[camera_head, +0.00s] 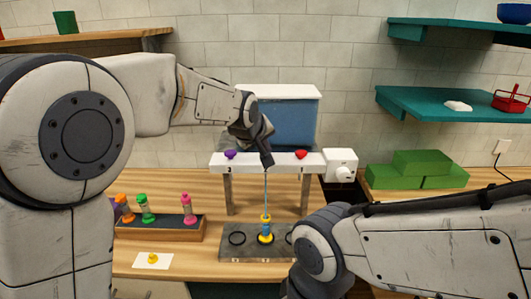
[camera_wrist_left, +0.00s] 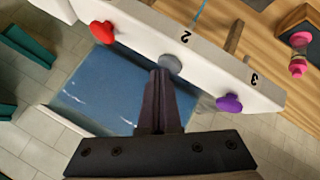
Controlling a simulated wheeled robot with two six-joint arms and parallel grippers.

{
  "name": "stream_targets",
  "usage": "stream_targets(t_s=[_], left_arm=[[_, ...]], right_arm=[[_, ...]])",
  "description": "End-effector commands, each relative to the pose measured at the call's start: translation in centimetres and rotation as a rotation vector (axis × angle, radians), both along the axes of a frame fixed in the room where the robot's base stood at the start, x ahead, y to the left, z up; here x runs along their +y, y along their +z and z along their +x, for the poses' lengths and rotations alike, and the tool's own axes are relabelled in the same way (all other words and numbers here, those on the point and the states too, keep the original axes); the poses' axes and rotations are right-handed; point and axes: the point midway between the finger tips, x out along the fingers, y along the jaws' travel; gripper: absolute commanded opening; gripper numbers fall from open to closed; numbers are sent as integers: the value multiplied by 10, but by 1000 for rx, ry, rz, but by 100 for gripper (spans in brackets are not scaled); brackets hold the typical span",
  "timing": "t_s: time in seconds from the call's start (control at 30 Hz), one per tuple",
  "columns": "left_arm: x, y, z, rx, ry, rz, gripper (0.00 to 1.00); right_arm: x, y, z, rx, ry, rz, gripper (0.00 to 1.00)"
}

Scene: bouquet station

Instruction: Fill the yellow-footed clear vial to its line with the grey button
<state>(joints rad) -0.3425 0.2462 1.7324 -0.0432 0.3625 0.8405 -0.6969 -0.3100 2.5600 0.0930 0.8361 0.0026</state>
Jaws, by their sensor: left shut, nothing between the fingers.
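The yellow-footed vial (camera_head: 265,230) stands upright at the middle place of a dark grey tray (camera_head: 236,256), with blue inside it. Its fill line is too small to make out. A thin blue stream runs down into it from the dispenser's white front bar (camera_head: 285,167). My left gripper (camera_head: 266,160) is shut and empty, its tips at the middle of that bar. In the left wrist view its closed fingers (camera_wrist_left: 162,78) meet the grey button (camera_wrist_left: 171,64), apparently touching it. In the head view the gripper hides this button. My right gripper is out of view.
A purple button (camera_head: 230,155) and a red button (camera_head: 301,155) flank the middle. A rack (camera_head: 160,230) with several coloured vials stands left. A card (camera_head: 152,261) with a yellow spot lies in front. Green blocks (camera_head: 415,170) lie right. My right arm covers the front right.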

Motion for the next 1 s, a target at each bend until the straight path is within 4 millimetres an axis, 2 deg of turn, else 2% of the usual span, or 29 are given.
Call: stream_targets(t_s=[0.17,0.5,0.87,1.0], left_arm=[[0,1,0,4,-1,1,0],[0,19,0,2,-1,0,0],[0,21,0,1,0,0,0],[0,30,0,0,0,0,0]], right_arm=[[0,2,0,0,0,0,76],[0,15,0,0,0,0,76],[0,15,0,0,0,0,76],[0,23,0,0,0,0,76]])
